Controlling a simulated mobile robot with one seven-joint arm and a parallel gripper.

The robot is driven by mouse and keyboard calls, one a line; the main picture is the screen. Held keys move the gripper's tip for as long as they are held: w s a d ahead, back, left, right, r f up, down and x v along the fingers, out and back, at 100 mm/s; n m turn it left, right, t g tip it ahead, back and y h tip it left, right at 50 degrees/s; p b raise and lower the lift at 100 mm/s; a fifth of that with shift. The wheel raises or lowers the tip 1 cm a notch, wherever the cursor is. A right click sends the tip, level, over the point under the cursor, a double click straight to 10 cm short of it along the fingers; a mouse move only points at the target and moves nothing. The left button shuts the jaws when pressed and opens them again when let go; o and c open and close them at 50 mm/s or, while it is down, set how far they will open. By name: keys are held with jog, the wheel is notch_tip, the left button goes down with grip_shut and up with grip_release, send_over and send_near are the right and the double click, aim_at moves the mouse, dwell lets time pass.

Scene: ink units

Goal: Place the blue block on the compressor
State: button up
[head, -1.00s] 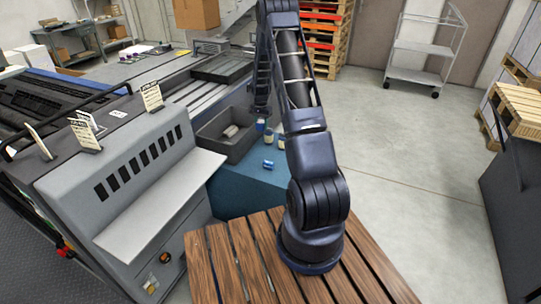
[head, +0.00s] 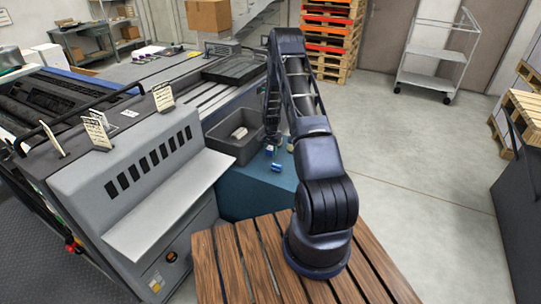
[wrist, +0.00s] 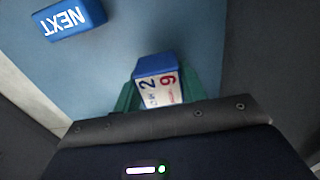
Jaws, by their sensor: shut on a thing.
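A blue block marked "NEXT" (wrist: 68,20) lies on the blue top in the wrist view. It also shows in the head view as a small blue block (head: 277,167). My gripper (head: 271,142) points down over the same top. In the wrist view its green fingers are shut on a blue item with a white label (wrist: 158,66), printed with "2" and "9". I cannot tell whether this item touches the surface. The teal-blue box (head: 243,192) under these things may be the compressor; no marking confirms it.
A dark grey bin (head: 215,140) holding a pale item stands just left of my gripper. A small bottle-like thing (head: 290,146) is partly hidden by my arm. The large grey machine (head: 125,185) is at the left. A wooden slatted surface (head: 235,262) is nearest.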

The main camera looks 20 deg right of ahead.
aim_at(271, 154)
jog(key=shift+f, duration=1.4)
jog(key=shift+f, duration=0.15)
jog(key=o, duration=1)
jog(key=shift+c, duration=0.2)
